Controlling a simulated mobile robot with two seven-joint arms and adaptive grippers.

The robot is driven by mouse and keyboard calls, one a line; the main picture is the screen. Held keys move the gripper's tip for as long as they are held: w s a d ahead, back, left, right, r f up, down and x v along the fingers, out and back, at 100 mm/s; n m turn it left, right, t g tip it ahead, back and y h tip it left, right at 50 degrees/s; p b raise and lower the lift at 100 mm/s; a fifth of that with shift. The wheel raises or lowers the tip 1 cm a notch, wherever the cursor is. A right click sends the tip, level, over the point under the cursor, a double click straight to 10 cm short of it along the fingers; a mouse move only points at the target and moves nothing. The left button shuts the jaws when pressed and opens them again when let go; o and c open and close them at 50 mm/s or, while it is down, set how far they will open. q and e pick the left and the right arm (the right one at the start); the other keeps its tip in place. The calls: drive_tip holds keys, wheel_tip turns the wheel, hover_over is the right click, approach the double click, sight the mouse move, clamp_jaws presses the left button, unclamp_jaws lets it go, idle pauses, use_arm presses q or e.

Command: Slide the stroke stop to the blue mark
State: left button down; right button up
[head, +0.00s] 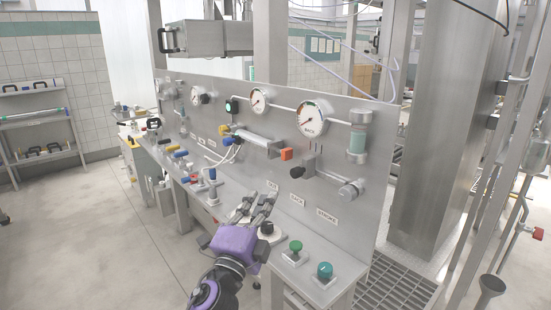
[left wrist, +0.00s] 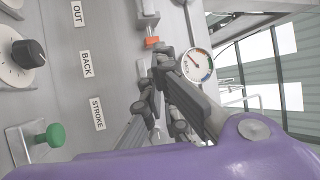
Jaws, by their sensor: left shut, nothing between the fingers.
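An orange block (head: 286,154) sits at the right end of a silver cylinder (head: 258,142) on the upright steel panel. It also shows in the left wrist view (left wrist: 152,41). I cannot tell for sure that this block is the stroke stop, and I cannot make out the blue mark. A label reading STROKE (head: 327,217) is low on the panel; it shows in the left wrist view too (left wrist: 97,113). My left gripper (head: 258,202), with a purple body, is shut and empty in front of the panel, below the cylinder. My right gripper is not in view.
Open floor (head: 80,230) lies to the left.

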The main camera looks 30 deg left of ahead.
sight(303, 169)
use_arm(q)
drive_tip(key=a+r+n+g+h+p, duration=0.2)
drive_tip(key=a+r+n, duration=0.45)
drive_tip(key=n, duration=1.05)
drive_tip(key=w+d+r+n+h, duration=0.1)
drive_tip(key=w+n+h, duration=0.1)
drive_tip(key=w+n, duration=0.85)
drive_tip(key=shift+m+t, duration=0.3)
drive_tip(key=shift+m, duration=0.05)
drive_tip(key=d, duration=0.1)
drive_tip(key=d+f, duration=0.2)
drive_tip(key=d, duration=0.1)
drive_tip(key=shift+s, duration=0.25)
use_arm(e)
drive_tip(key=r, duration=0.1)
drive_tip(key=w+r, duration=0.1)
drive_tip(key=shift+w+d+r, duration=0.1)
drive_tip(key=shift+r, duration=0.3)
use_arm(q)
drive_tip(key=shift+r, duration=0.1)
